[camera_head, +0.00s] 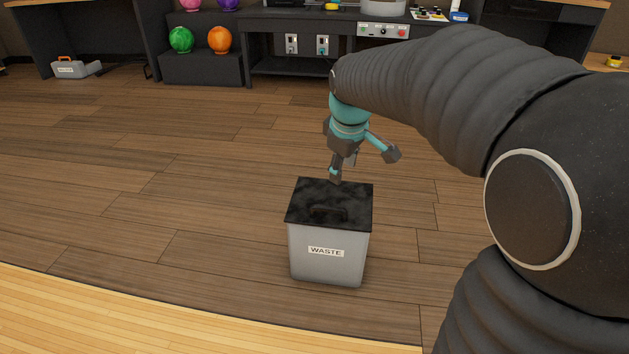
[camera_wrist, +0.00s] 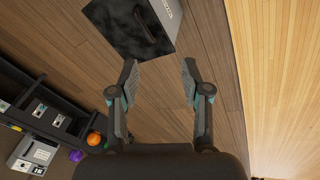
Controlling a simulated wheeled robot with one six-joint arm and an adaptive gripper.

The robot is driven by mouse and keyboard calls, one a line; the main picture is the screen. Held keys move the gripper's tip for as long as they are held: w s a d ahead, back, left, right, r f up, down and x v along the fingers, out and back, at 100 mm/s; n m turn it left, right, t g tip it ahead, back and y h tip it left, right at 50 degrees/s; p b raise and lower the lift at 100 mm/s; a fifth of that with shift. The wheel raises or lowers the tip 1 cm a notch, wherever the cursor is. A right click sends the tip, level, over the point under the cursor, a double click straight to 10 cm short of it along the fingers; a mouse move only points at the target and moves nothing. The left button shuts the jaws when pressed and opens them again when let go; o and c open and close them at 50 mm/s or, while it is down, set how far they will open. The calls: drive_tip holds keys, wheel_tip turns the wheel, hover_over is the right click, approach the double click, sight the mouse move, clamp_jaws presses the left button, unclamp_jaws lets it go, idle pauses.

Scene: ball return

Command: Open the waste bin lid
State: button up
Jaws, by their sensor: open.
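The waste bin (camera_head: 327,255) is a grey box with a "WASTE" label, standing upright on the wooden floor in the head view. Its black lid (camera_head: 330,203) lies flat and closed on top, with a dark handle (camera_head: 328,211) near the front edge. In the wrist view, the lid (camera_wrist: 125,28) and part of the grey bin wall (camera_wrist: 168,12) show at the top. My gripper (camera_head: 364,165) is open and empty, above and behind the lid's back edge in the head view. In the wrist view its two spread fingers (camera_wrist: 158,75) point towards the bin; contact with the lid cannot be told.
A dark ball rack (camera_head: 200,68) with green and orange balls stands at the back, beside a counter with a control panel (camera_head: 383,30). A grey toolbox (camera_head: 75,68) sits far left. Pale lane boards (camera_head: 120,315) run along the front. The floor around the bin is clear.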

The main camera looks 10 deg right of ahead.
sight(326, 206)
drive_tip(key=w+a+f+n+g+b, duration=0.1)
drive_tip(key=w+f+n+b, duration=0.3)
drive_tip(key=w+f, duration=0.9)
drive_tip(key=shift+n, duration=0.6)
drive_tip(key=x, duration=1.3)
drive_tip(key=shift+w+d+f+b, duration=0.15)
drive_tip(key=shift+w+f+b, duration=0.1)
drive_tip(key=shift+b, duration=0.15)
drive_tip(key=shift+s, duration=0.1)
clamp_jaws()
